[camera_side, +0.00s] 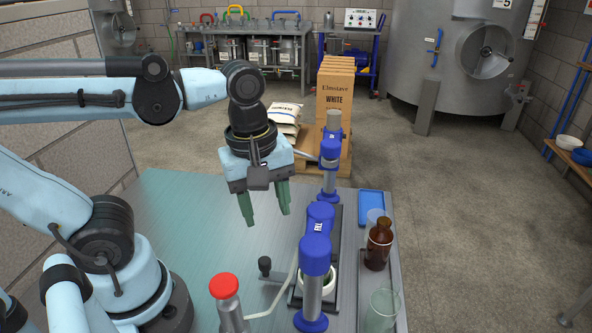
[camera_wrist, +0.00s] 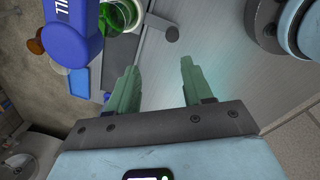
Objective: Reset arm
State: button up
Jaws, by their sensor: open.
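My gripper (camera_side: 265,207) hangs over the left part of the metal work table (camera_side: 190,230), its two green fingers pointing down and apart. Nothing is between them. In the wrist view the open fingers (camera_wrist: 155,85) stand above bare table. My arm reaches in from the left in the side view, bent at the elbow, with the gripper clear of the table's equipment.
A blue bottling device (camera_side: 316,255) stands at the table's right, with a red-topped post (camera_side: 224,287) at the front. A brown bottle (camera_side: 379,245), a clear glass vessel (camera_side: 383,308) and a blue tray (camera_side: 371,202) line the right edge. The table's left is clear.

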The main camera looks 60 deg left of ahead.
jog(key=w+a+f+m+t, duration=0.1)
jog(key=w+a+m+t, duration=0.3)
jog(key=m, duration=1.1)
jog(key=w+t, duration=0.2)
jog(key=shift+w+f, duration=0.25)
jog(key=shift+w, duration=0.05)
jog(key=shift+a, duration=0.1)
